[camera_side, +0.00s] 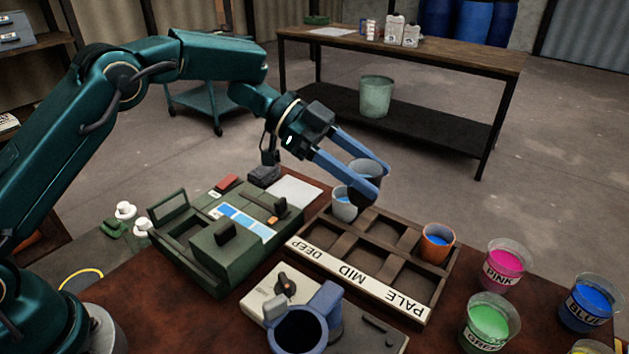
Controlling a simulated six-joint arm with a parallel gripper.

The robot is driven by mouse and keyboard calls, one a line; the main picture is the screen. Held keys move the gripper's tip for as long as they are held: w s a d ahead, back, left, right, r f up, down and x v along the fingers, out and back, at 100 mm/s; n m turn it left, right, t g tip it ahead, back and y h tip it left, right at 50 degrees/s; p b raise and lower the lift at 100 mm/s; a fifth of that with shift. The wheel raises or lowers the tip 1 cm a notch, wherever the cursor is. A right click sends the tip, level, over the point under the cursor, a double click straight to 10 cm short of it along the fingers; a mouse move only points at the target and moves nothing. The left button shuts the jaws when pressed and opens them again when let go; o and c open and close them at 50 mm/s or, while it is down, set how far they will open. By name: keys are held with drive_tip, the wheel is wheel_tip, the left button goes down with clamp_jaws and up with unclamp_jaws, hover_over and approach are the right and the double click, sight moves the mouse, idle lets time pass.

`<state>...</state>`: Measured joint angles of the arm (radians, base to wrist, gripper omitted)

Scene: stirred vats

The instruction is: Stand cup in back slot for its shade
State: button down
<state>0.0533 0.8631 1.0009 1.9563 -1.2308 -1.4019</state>
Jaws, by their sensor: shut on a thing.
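My gripper (378,183) has its two blue fingers shut on a pale grey cup (364,167), held above the back left of the rack; the cup's lower part and contents are mostly hidden by a finger. The dark wooden rack (297,248) has two rows of slots and a front strip reading DEEP, MID and PALE from left to right. A second pale grey cup (343,208) with blue liquid stands at the back of the DEEP column, partly behind a finger. An orange cup (437,246) with blue liquid stands in the PALE back slot. The MID back slot looks empty.
A blue vat (325,304) sits on a stirrer with a knob (284,285) in front of the rack. Pink (506,264), green (488,322) and blue (588,302) paint tubs stand to the right. A green machine (228,247) stands left. The front slots look empty.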

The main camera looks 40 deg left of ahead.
drive_tip(key=d+f, duration=0.2)
drive_tip(key=d, duration=0.1)
drive_tip(key=s+d+f, duration=0.1)
drive_tip(key=d+f, duration=0.2)
drive_tip(key=d, duration=0.1)
drive_tip(key=d+f, duration=0.2)
drive_tip(key=d, duration=0.2)
drive_tip(key=shift+s+d+f, duration=0.2)
drive_tip(key=shift+s+f, duration=0.05)
drive_tip(key=shift+f, duration=1.85)
drive_tip(key=shift+f, duration=0.1)
drive_tip(key=shift+c, duration=2.1)
unclamp_jaws()
